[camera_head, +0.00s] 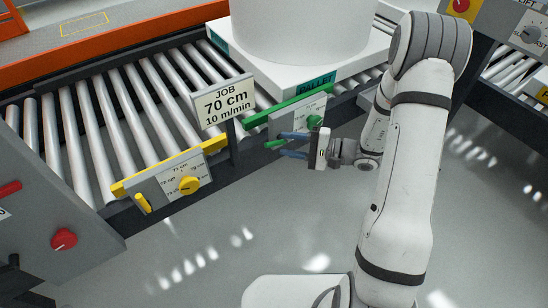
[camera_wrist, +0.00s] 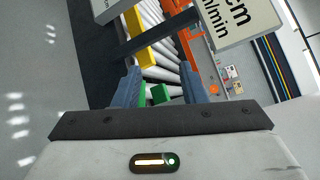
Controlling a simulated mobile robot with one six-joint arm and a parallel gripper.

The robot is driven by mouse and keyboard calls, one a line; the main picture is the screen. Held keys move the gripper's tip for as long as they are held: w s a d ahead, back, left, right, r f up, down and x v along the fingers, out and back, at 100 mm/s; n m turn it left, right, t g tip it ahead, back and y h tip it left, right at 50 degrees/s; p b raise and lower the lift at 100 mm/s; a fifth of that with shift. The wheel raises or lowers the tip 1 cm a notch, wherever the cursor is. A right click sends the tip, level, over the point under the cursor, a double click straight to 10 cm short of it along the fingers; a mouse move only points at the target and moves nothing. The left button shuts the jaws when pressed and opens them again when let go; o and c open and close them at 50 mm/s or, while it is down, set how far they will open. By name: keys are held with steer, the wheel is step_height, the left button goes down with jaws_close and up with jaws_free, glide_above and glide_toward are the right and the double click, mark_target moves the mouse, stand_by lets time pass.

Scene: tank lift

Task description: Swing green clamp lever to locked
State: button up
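The green clamp lever (camera_head: 275,144) is a short green bar at the lower left of the green-topped clamp panel (camera_head: 297,117) on the conveyor's side. My gripper (camera_head: 282,145) reaches in from the right with its two blue-grey fingers spread. In the head view the lever shows between the fingertips. In the wrist view green parts (camera_wrist: 157,97) show between the spread fingers (camera_wrist: 160,85), with gaps beside them. I cannot tell whether a finger touches the lever. The panel's green knob (camera_head: 314,121) is above my gripper. The lever's pivot and the panel's markings are partly hidden.
A sign (camera_head: 223,103) on a dark post stands left of my gripper, close to the fingers. A yellow panel (camera_head: 172,180) with its own lever and knob is farther left. A white pallet (camera_head: 285,82) bearing a tank rests on the rollers behind. Open floor lies in front.

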mark_target(276, 145)
steer(key=w+d+f+m+t+b, duration=0.2)
steer(key=w+f+t, duration=0.1)
steer(key=f, duration=0.4)
steer(key=shift+t, duration=0.3)
steer(key=b+x, duration=0.2)
steer(key=x, duration=0.5)
steer(key=shift+w+a+f, duration=0.1)
steer(key=shift+w+a, duration=0.15)
jaws_close()
